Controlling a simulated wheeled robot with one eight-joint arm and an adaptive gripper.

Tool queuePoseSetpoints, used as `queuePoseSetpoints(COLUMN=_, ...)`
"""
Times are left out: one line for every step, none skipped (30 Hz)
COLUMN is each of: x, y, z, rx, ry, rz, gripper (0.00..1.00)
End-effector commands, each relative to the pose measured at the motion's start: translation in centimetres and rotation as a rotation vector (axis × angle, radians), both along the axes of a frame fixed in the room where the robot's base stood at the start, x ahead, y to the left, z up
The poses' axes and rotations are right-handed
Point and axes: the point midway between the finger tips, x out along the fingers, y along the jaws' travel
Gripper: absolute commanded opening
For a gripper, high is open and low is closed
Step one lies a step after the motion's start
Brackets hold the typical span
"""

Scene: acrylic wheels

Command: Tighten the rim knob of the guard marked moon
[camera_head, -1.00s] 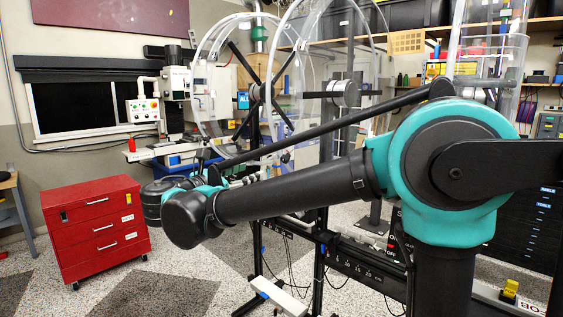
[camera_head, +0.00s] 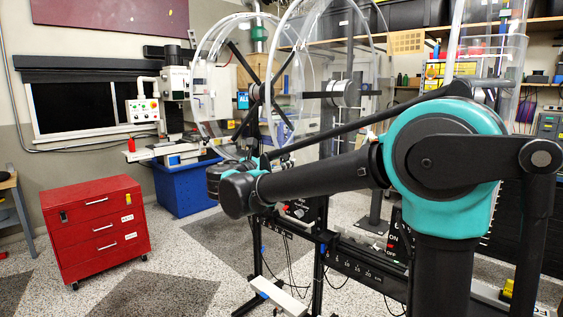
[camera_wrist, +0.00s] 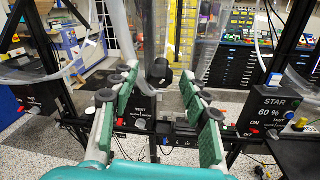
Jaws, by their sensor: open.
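My gripper (camera_wrist: 159,76) is open in the wrist view, its two green-padded fingers spread wide with nothing held. A dark knob-like part (camera_wrist: 158,72) shows between the fingertips, against a clear acrylic piece; I cannot tell its distance or whether it is the moon guard's knob. In the head view, large clear acrylic wheels or guards (camera_head: 284,125) stand on black frames behind my arm. No moon mark is readable in either view. My gripper cannot be made out in the head view.
A black control box (camera_wrist: 282,112) marked STAR 60 % stands at the right in the wrist view. Another black box (camera_wrist: 38,98) is at the left. A black rail crosses below the fingertips. In the head view, a red drawer cabinet (camera_head: 97,228) stands left, with open floor beside it.

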Motion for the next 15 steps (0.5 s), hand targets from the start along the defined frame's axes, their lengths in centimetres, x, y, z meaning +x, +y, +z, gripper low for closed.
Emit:
queuePoseSetpoints(x=0.13, y=-0.08, z=0.0, rx=0.0, ry=0.0, rz=0.0, gripper=0.46)
queuePoseSetpoints(x=0.17, y=-0.09, z=0.0, rx=0.0, ry=0.0, rz=0.0, gripper=0.46)
queuePoseSetpoints(x=0.19, y=-0.1, z=0.0, rx=0.0, ry=0.0, rz=0.0, gripper=0.46)
queuePoseSetpoints(x=0.19, y=-0.1, z=0.0, rx=0.0, ry=0.0, rz=0.0, gripper=0.46)
queuePoseSetpoints(x=0.19, y=-0.1, z=0.0, rx=0.0, ry=0.0, rz=0.0, gripper=0.46)
queuePoseSetpoints(x=0.19, y=-0.09, z=0.0, rx=0.0, ry=0.0, rz=0.0, gripper=0.46)
queuePoseSetpoints(x=0.18, y=-0.09, z=0.0, rx=0.0, ry=0.0, rz=0.0, gripper=0.46)
queuePoseSetpoints(x=0.18, y=-0.09, z=0.0, rx=0.0, ry=0.0, rz=0.0, gripper=0.46)
queuePoseSetpoints(x=0.18, y=-0.09, z=0.0, rx=0.0, ry=0.0, rz=0.0, gripper=0.44)
queuePoseSetpoints(x=0.17, y=-0.09, z=0.0, rx=0.0, ry=0.0, rz=0.0, gripper=0.41)
queuePoseSetpoints(x=0.17, y=-0.09, z=0.0, rx=0.0, ry=0.0, rz=0.0, gripper=0.37)
queuePoseSetpoints(x=0.17, y=-0.09, z=0.0, rx=0.0, ry=0.0, rz=0.0, gripper=0.32)
queuePoseSetpoints(x=0.17, y=-0.09, z=0.0, rx=0.0, ry=0.0, rz=0.0, gripper=0.28)
queuePoseSetpoints(x=0.17, y=-0.09, z=0.0, rx=0.0, ry=0.0, rz=0.0, gripper=0.25)
queuePoseSetpoints(x=0.16, y=-0.08, z=0.0, rx=0.0, ry=0.0, rz=0.0, gripper=0.2)
